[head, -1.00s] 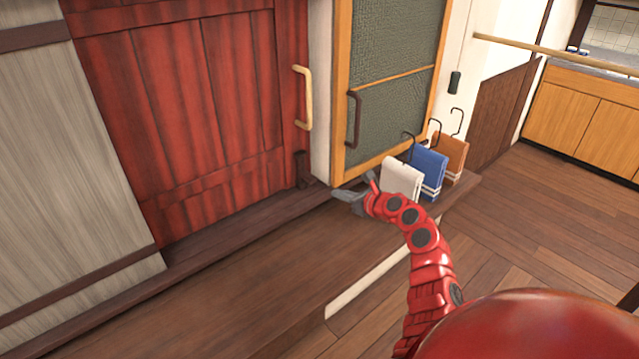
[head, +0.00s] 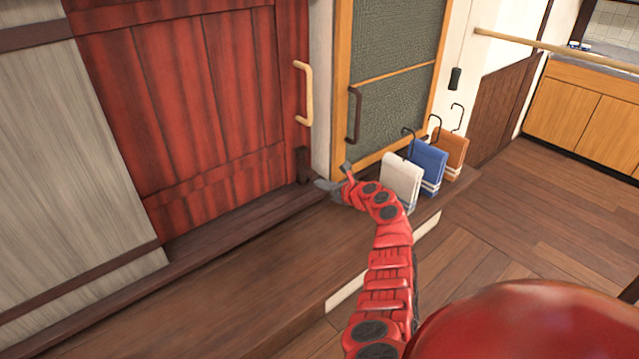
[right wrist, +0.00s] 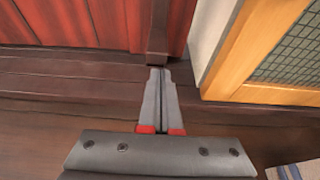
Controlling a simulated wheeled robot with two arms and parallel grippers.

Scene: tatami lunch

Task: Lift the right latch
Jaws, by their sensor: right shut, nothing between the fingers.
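The right latch appears to be the small dark brown upright block (head: 304,164) at the lower right corner of the red plank door (head: 200,110). In the right wrist view the dark latch (right wrist: 158,30) stands straight beyond my fingertips, at the door's foot. My right gripper (head: 322,184) is low, just right of the latch in the head view. In the right wrist view its grey fingers (right wrist: 160,72) are together and empty, with the tips overlapping the latch's lower end. I cannot tell whether they touch it. My left gripper is out of view.
A pale handle (head: 304,94) is on the red door. Right of it is an orange-framed screen door (head: 343,90) with a dark handle (head: 354,115). White (head: 401,178), blue (head: 429,164) and orange (head: 453,152) hanging cloths stand close right of my gripper.

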